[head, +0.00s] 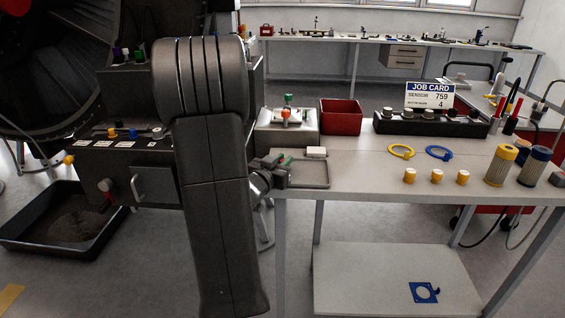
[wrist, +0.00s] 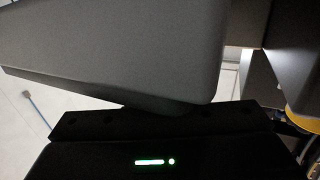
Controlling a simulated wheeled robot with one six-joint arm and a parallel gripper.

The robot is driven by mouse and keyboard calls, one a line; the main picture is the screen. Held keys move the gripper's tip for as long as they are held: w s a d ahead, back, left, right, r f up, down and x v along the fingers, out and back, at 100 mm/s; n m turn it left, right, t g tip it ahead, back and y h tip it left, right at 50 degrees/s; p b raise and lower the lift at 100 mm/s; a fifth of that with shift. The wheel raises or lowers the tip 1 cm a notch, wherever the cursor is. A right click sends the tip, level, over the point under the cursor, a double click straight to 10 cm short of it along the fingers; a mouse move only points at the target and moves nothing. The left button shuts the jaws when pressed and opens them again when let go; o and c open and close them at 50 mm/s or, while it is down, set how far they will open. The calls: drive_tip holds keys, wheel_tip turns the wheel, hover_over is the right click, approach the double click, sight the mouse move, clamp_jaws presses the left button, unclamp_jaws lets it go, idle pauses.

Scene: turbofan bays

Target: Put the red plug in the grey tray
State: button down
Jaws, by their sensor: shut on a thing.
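The grey tray (head: 318,184) lies at the near left end of the bench, with a small white block (head: 316,152) at its back edge and a small green piece (head: 287,160) at its left. My gripper (head: 279,172) is at the tray's left side, partly behind my arm. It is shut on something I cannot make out. No plug can be clearly identified as the red one. A red-orange knob-like piece (head: 286,113) sits on a grey box (head: 297,127) behind the tray. The wrist view shows mostly dark grey surfaces, and no fingertips or held thing.
A red bin (head: 341,117) and a black rack (head: 432,125) stand behind the tray. Yellow and blue rings (head: 439,152), several yellow-and-white pieces (head: 437,176) and two canisters (head: 500,165) lie to the right. A black cabinet (head: 130,165) is at left. The bench's front middle is clear.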

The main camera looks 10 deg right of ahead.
drive_tip(key=shift+f, duration=0.15)
drive_tip(key=c, duration=1.4)
unclamp_jaws()
drive_tip(key=shift+o, duration=0.2)
drive_tip(key=shift+r, duration=0.2)
drive_tip(key=v, duration=1.2)
